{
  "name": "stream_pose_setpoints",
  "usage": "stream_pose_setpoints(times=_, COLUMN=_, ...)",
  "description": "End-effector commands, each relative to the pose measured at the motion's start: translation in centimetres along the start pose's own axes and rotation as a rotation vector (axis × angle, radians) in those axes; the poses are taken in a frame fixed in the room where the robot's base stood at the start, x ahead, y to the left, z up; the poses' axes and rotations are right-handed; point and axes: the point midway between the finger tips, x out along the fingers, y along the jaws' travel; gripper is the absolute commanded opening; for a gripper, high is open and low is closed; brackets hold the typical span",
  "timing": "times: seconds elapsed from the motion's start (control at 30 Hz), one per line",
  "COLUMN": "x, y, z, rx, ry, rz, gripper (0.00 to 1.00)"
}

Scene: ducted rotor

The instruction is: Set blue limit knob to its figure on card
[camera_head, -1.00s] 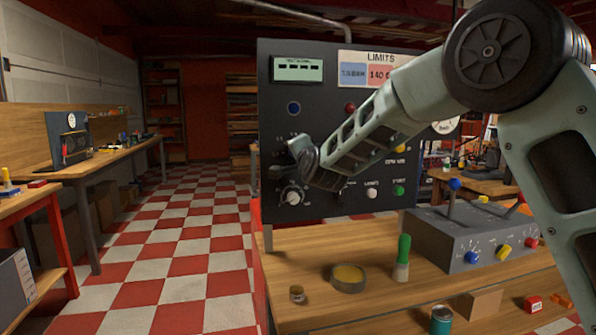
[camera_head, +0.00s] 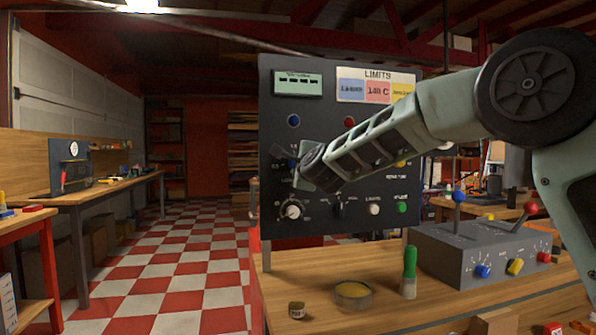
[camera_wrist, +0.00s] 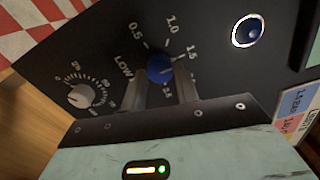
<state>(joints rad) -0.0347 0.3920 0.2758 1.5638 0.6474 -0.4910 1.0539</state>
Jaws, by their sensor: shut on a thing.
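The blue limit knob (camera_wrist: 160,68) is on the dark panel in the wrist view, amid a scale with 0.5, 1.0 and 1.5 and the word LOW. My gripper (camera_wrist: 161,80) is shut on it, one finger on each side. The knob's pointer mark is too small to read surely. In the head view my gripper (camera_head: 304,168) hides the knob. The LIMITS card (camera_head: 378,74) is at the panel's upper right, with blue, pink and yellow fields. Its blue field (camera_head: 351,90) carries a figure too blurred to read. The card's edge also shows in the wrist view (camera_wrist: 292,102).
A white knob (camera_head: 291,210) with its own scale sits just below my gripper. A blue round lamp or button (camera_head: 293,121) is above it.

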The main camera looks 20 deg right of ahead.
Motion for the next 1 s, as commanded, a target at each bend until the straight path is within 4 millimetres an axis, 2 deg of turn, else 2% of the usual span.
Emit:
stream_pose_setpoints(times=0.47, x=0.0, y=0.1, z=-0.1, rx=0.016, ry=0.001, rz=0.002, gripper=0.07)
stream_pose_setpoints(times=0.5, x=0.0, y=0.1, z=-0.1, rx=0.016, ry=0.001, rz=0.002, gripper=0.33)
stream_pose_setpoints(times=0.57, x=0.0, y=0.1, z=-0.1, rx=0.016, ry=0.001, rz=0.002, gripper=0.5)
stream_pose_setpoints(times=0.6, x=0.0, y=0.1, z=-0.1, rx=0.016, ry=0.001, rz=0.002, gripper=0.52)
stream_pose_setpoints(times=0.87, x=-0.1, y=0.1, z=0.0, rx=0.016, ry=0.001, rz=0.001, gripper=0.52)
stream_pose_setpoints(times=1.0, x=-1.0, y=0.0, z=-0.1, rx=0.016, ry=0.001, rz=0.0, gripper=0.52)
